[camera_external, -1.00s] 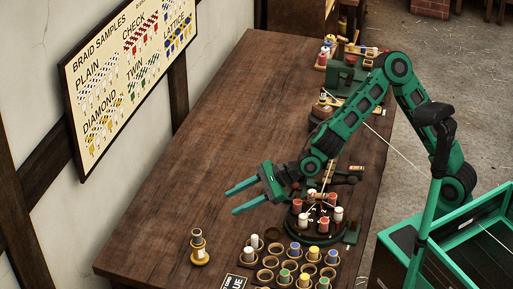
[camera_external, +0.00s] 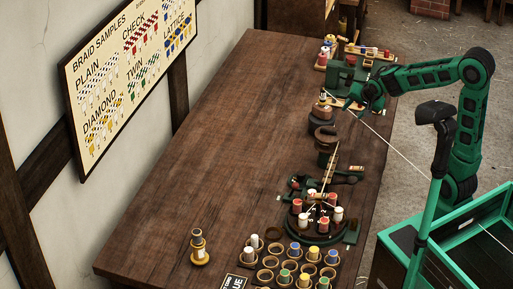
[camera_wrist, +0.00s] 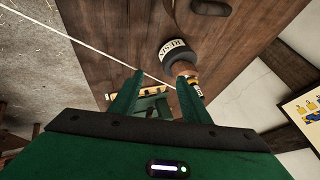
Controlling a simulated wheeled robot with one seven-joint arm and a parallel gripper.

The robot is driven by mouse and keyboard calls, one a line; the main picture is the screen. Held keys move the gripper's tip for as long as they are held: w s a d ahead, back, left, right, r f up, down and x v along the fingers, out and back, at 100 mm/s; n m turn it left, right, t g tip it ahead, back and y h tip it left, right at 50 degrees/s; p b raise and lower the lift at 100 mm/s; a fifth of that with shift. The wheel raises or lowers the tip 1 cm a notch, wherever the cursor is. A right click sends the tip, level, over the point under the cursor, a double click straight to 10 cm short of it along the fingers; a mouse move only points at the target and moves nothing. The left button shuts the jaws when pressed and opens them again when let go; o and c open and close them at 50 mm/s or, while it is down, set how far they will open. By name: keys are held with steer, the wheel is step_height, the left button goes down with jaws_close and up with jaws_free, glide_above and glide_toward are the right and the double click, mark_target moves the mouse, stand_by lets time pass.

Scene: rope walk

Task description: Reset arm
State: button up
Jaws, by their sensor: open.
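My gripper (camera_external: 357,102) is over the right edge of the wooden table (camera_external: 215,130) in the external view, with the arm folded back toward my base. In the wrist view the two green fingers (camera_wrist: 160,100) are spread apart with nothing held between them. Beyond the fingertips a dark round pot with a white label (camera_wrist: 176,56) stands on the table. A green piece with a wooden bar (camera_wrist: 146,97) shows between the fingers. In the external view my gripper partly covers the things behind it.
A round braiding stand (camera_external: 322,228) with red and white bobbins stands near the table's right edge. A bobbin rack (camera_external: 291,262) and a yellow spool stack (camera_external: 199,247) are at the front. A pale line (camera_external: 402,156) crosses past the table edge. The table's left half is clear.

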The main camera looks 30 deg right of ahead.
steer(key=s+d+f+n+g+h, duration=0.1)
steer(key=s+d+g, duration=0.1)
steer(key=s+d, duration=0.6)
steer(key=s+d+g+h, duration=0.15)
steer(key=s+d, duration=0.35)
steer(key=d, duration=0.5)
steer(key=s+d+f+n+g+y, duration=0.1)
steer(key=s+d+g, duration=0.1)
steer(key=s, duration=0.7)
steer(key=s+d+f+n+g+y, duration=0.1)
steer(key=s+d+y, duration=0.1)
steer(key=s, duration=0.7)
steer(key=shift+s+d+g, duration=0.35)
steer(key=shift+s+d, duration=0.05)
steer(key=shift+d, duration=0.25)
